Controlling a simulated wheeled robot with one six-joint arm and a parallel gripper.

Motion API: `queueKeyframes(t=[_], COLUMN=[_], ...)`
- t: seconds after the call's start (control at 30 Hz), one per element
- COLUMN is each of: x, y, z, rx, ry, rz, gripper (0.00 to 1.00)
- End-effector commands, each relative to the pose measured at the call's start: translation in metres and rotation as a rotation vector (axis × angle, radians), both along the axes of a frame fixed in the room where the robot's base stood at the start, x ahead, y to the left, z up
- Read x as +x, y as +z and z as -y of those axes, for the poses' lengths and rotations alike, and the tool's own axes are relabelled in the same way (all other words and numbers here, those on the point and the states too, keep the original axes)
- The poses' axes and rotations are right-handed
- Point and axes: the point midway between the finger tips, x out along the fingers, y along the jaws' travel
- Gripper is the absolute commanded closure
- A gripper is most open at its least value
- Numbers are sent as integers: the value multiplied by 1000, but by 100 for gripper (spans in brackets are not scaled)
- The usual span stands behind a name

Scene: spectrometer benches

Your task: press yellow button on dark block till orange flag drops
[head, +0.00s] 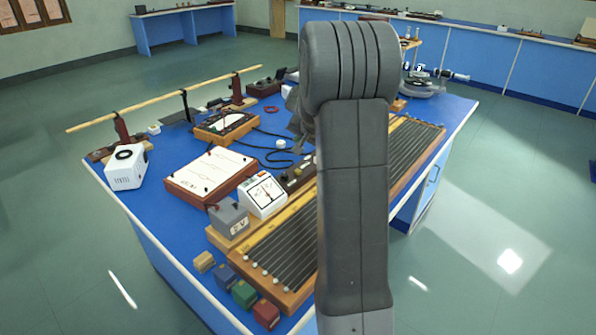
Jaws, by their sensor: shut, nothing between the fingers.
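My grey arm rises through the middle of the head view. Part of my gripper (301,128) shows just left of the arm, over the blue bench; its fingertips are mostly hidden, and it is shut and empty. A dark block (262,87) sits at the bench's far side, and another dark, low piece (297,178) lies beside my arm, partly hidden. I cannot make out a yellow button or an orange flag on either. A small orange-brown block (398,105) shows right of my arm.
The blue bench (140,205) is crowded: a long wire board (275,240), a grey battery box (230,217), a white meter (263,195), a white-topped board (212,170), a white box (126,168) and a raised wooden rod (165,97). Small coloured blocks line the near edge. Floor is clear on both sides.

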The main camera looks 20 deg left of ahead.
Motion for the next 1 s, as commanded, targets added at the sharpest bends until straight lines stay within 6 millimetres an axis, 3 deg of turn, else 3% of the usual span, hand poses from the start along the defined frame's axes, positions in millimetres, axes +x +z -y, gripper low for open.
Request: queueKeyframes(t=[0.27, 0.63, 1.0], x=[0, 0, 0], y=[-25, -78, -87], z=[0, 0, 0], rx=[-1, -1, 0], ry=[-1, -1, 0], rz=[-1, -1, 0], gripper=[100, 100, 100])
